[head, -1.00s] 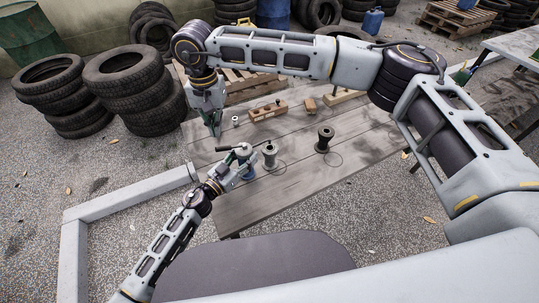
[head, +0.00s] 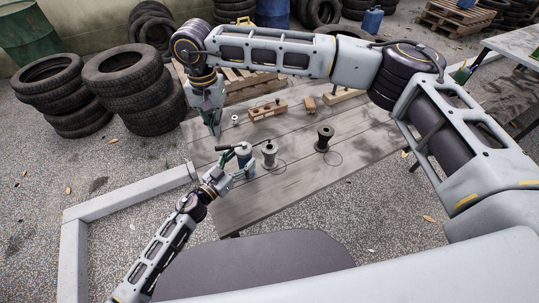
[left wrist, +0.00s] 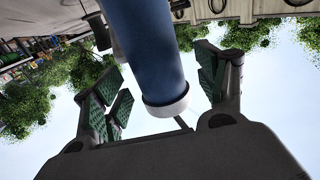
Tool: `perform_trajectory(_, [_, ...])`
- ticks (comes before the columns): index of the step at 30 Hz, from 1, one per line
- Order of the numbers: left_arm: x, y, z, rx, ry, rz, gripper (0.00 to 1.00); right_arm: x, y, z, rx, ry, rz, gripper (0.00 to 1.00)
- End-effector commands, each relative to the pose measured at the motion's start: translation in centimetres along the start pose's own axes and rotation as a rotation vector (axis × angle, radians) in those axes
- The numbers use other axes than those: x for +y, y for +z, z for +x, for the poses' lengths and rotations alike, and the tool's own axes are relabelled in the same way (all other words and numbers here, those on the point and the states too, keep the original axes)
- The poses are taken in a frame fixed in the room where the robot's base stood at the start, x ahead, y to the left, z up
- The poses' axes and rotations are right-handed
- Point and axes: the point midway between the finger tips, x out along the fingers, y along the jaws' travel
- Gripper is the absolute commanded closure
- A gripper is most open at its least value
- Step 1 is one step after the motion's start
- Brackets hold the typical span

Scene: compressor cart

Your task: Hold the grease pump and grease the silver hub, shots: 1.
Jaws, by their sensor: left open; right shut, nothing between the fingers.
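My left gripper (head: 243,173) is open low at the pump. In the left wrist view the pump's blue barrel (left wrist: 147,50) with a pale end band lies between the spread green-padded fingers of the left gripper (left wrist: 165,95), with gaps on both sides. My right gripper (head: 216,132) is shut and empty above the table's left part, behind the pump.
A black hub (head: 325,139) stands to the right on the plank table (head: 300,178). A small silver cylinder (head: 235,120), a wooden block (head: 267,111) and smaller wood pieces lie at the back. Stacked tyres (head: 125,85) stand behind. The table's front right is clear.

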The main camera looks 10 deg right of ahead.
Motion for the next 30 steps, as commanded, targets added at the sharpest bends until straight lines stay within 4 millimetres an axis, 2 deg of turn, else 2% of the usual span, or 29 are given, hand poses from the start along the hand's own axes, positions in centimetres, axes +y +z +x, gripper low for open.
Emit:
perform_trajectory(18, [0.1, 0.1, -6.1, -0.001, 0.001, 0.0, 0.28, 0.0, 0.0, 0.0, 0.0, 0.0, 0.0, 1.0])
perform_trajectory(30, [0.1, 0.0, -9.2, 0.0, 0.001, 0.0, 0.28, 0.0, 0.0, 0.0, 0.0, 0.0, 0.0, 1.0])
